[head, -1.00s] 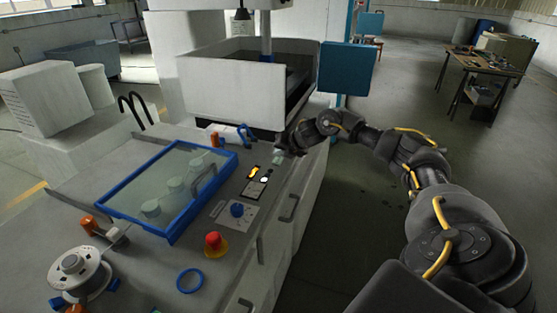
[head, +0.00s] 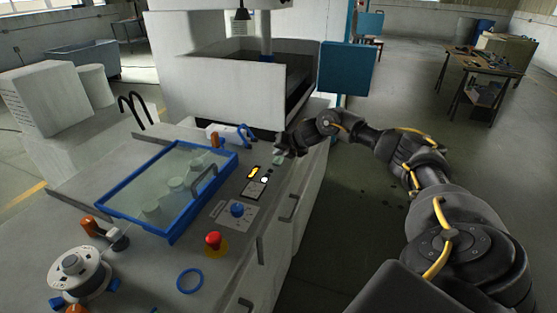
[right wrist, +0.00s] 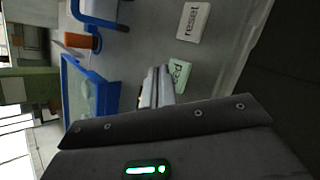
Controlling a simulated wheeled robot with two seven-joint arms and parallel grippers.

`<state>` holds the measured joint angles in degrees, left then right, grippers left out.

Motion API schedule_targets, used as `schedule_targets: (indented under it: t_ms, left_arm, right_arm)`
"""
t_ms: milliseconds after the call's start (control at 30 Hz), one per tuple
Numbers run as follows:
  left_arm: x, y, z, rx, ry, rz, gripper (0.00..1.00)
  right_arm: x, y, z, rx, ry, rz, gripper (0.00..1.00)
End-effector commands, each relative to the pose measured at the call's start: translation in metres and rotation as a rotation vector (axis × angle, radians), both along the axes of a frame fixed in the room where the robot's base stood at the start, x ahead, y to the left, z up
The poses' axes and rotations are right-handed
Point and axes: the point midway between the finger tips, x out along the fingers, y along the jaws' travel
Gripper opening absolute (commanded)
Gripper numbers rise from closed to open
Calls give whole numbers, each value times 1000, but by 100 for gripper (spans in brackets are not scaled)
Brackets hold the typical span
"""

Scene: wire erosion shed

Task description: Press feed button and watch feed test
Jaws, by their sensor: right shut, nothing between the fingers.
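The feed button (right wrist: 179,76) is a pale green key with dark lettering, partly hidden by my fingers in the right wrist view. It shows as a small pale green patch (head: 277,160) at the far end of the console in the head view. My right gripper (head: 281,152) is shut and empty, its fingertips just at or over this button. The closed fingers also show in the right wrist view (right wrist: 157,82), overlapping the button's edge. I cannot tell whether they touch it or whether it is pressed. My left gripper is out of view.
A white reset key (right wrist: 193,21) lies beside the feed button. The console also carries a lit amber indicator (head: 253,173), a blue knob (head: 237,210), a red mushroom button (head: 213,239), a blue-framed glass cover (head: 170,237) and a wire spool (head: 78,272).

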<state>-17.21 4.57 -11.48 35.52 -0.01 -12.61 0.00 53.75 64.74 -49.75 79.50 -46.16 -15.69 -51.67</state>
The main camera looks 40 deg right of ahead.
Motion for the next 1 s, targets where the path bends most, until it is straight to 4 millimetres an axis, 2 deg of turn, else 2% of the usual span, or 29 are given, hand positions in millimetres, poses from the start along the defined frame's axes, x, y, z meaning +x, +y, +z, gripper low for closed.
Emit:
schedule_targets:
  t_ms: [300,1000]
  left_arm:
    - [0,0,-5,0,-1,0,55]
    - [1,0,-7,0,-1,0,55]
  right_arm:
    - [-2,0,-8,0,0,0,0]
    - [-2,0,-12,0,0,0,0]
